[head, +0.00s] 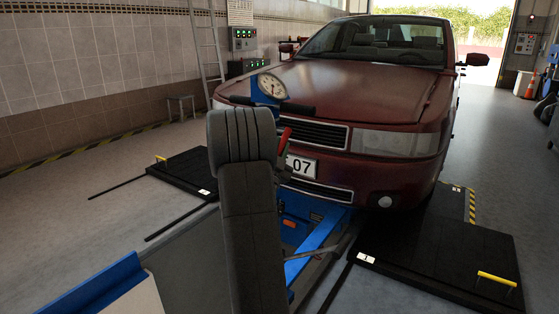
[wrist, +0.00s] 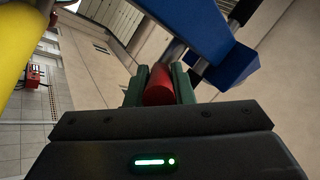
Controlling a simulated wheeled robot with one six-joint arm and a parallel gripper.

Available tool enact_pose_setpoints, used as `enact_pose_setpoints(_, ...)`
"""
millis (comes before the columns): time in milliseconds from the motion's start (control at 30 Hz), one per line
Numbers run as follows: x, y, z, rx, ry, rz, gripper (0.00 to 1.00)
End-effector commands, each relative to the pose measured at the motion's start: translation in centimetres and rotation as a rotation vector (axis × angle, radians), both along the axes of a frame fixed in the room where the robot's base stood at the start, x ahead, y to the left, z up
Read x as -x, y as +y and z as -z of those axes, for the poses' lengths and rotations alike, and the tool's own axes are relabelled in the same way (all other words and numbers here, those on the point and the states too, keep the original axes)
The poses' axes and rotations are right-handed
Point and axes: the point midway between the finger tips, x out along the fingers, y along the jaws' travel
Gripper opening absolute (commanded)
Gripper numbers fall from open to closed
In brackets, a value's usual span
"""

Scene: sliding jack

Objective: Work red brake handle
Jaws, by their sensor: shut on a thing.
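The red brake handle (wrist: 158,86) shows in the wrist view between the two green fingers of my gripper (wrist: 159,84), which is shut on it. In the head view, a small part of the red handle (head: 284,140) shows just right of my arm, in front of the car's grille. My arm hides the gripper there. The blue sliding jack (head: 318,246) stands low in front of the car, with a round white gauge (head: 272,86) on a blue post above it. A blue part of the jack (wrist: 205,45) is close beyond the fingers in the wrist view.
A dark red car (head: 365,90) stands close behind the jack. Black plates with yellow handles lie on the floor at left (head: 185,172) and right (head: 440,262). A ladder (head: 207,45) and stool (head: 182,106) stand by the left wall. Floor at far left is clear.

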Motion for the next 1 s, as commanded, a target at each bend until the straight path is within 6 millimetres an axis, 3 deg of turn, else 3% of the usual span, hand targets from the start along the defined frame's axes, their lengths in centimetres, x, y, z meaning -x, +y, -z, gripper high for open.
enact_pose_setpoints(33, 0.00, -0.12, 0.70, 0.006, -0.011, 0.002, 0.00)
enact_pose_setpoints(833, -0.21, -0.18, 0.35, 0.038, -0.055, 0.001, 0.00)
enact_pose_setpoints(867, -0.21, -0.18, 0.35, 0.038, -0.055, 0.001, 0.25)
enact_pose_setpoints(933, -0.21, -0.18, 0.34, 0.038, -0.055, 0.001, 0.39)
enact_pose_setpoints(1000, -0.21, -0.17, 0.34, 0.038, -0.055, 0.001, 0.43)
